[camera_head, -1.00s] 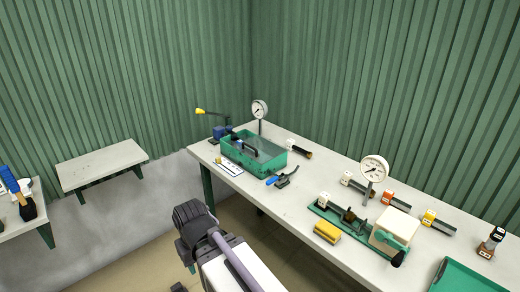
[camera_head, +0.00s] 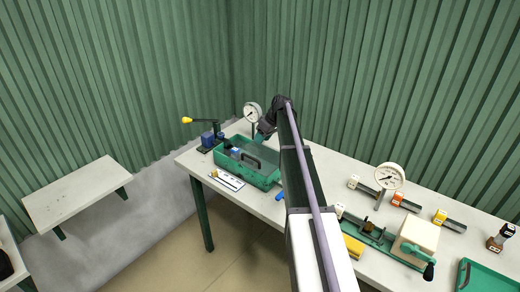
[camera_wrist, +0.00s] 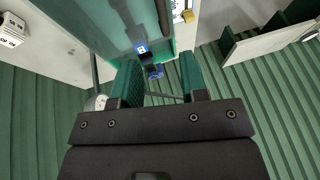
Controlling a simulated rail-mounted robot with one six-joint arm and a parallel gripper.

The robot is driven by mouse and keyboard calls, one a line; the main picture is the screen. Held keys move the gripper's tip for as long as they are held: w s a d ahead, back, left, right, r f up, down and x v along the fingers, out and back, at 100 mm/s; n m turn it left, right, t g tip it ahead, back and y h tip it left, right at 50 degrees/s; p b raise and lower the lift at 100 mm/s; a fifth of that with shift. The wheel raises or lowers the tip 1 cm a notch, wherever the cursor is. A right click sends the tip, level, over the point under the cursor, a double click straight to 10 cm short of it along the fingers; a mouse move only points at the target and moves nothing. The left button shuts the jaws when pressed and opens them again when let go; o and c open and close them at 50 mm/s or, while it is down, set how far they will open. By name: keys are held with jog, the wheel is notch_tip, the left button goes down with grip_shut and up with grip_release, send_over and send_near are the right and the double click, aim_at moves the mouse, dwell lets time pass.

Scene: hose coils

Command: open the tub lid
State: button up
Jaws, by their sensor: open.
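The green tub (camera_head: 238,173) stands at the left end of the long workbench. A see-through lid (camera_head: 262,157) with a dark handle (camera_head: 250,162) appears to lie flat over its top. The tub's teal edge (camera_wrist: 168,18) also shows at the top of the wrist view, with the lid's smooth pane (camera_wrist: 105,25) beside it. My gripper (camera_head: 259,139) hangs near the tub's back edge. In the wrist view my gripper (camera_wrist: 163,82) has its two green fingers wide apart with nothing between them held. Whether a finger touches the lid, I cannot tell.
A dial gauge (camera_head: 252,113) stands close behind my gripper. A blue device with a yellow-knobbed lever (camera_head: 203,125) stands left of the tub. A white card (camera_head: 227,180) lies in front. Another gauge (camera_head: 389,178) and a green-based fixture (camera_head: 372,232) stand to the right.

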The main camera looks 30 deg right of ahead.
jog(key=b+x, duration=0.6)
jog(key=x, duration=0.1)
jog(key=s+b+x, duration=0.1)
jog(key=b+x, duration=0.2)
jog(key=b, duration=0.1)
jog(key=shift+w+a+f, duration=0.1)
jog(key=shift+f, duration=0.25)
jog(key=shift+r, duration=0.2)
grip_shut()
